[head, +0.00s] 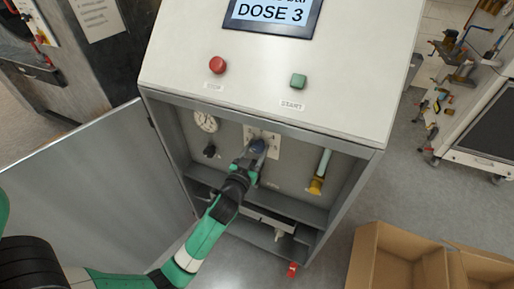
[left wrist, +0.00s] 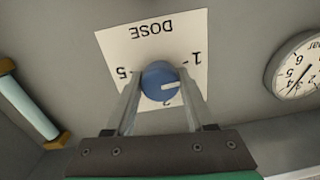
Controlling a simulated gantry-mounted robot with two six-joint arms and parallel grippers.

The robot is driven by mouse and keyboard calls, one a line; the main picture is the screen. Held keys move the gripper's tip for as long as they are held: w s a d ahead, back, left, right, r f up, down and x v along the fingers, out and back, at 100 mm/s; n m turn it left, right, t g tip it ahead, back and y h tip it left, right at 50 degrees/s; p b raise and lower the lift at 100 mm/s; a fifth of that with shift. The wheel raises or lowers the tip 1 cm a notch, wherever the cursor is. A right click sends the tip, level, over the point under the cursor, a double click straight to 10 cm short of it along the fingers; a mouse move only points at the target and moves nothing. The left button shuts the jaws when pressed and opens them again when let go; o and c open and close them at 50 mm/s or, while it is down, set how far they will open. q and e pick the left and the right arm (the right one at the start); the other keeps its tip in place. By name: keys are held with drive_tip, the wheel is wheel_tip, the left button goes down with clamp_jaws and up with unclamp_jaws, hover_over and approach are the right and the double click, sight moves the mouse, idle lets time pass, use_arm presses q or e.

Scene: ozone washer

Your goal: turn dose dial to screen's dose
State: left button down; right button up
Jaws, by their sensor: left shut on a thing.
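The screen (head: 270,12) on the cabinet top reads "DOSE 3"; its upper line is cut off. The blue dose dial (head: 257,145) sits on a white scale plate inside the open cabinet. My left gripper (head: 252,155) reaches in, its two fingers on either side of the dial. The left wrist view shows the dial (left wrist: 157,80) upside down between the fingertips (left wrist: 160,88), shut on it. Its white pointer points right, a little below the "1". The scale plate (left wrist: 110,42) shows "5" at left; a digit below the dial is partly hidden. My right gripper is not in view.
A gauge (head: 205,121) and black knob (head: 209,151) are left of the dial; a tube with a yellow end (head: 317,184) is right. A red button (head: 217,65) and green button (head: 298,81) are above. The open door (head: 95,170) stands left; a cardboard box (head: 385,250) stands lower right.

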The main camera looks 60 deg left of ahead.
use_arm(q)
drive_tip(key=m+p, duration=0.2)
drive_tip(key=m, duration=0.3)
drive_tip(key=shift+r, duration=0.1)
drive_tip(key=m+p, duration=0.1)
drive_tip(key=m, duration=0.3)
drive_tip(key=shift+m, duration=0.4)
drive_tip(key=m+p, duration=0.2)
drive_tip(key=m, duration=0.2)
drive_tip(key=shift+m, duration=0.4)
drive_tip(key=m+p, duration=0.1)
drive_tip(key=m, duration=0.3)
drive_tip(key=shift+t, duration=0.3)
drive_tip(key=shift+m, duration=0.4)
drive_tip(key=shift+c, duration=1.3)
unclamp_jaws()
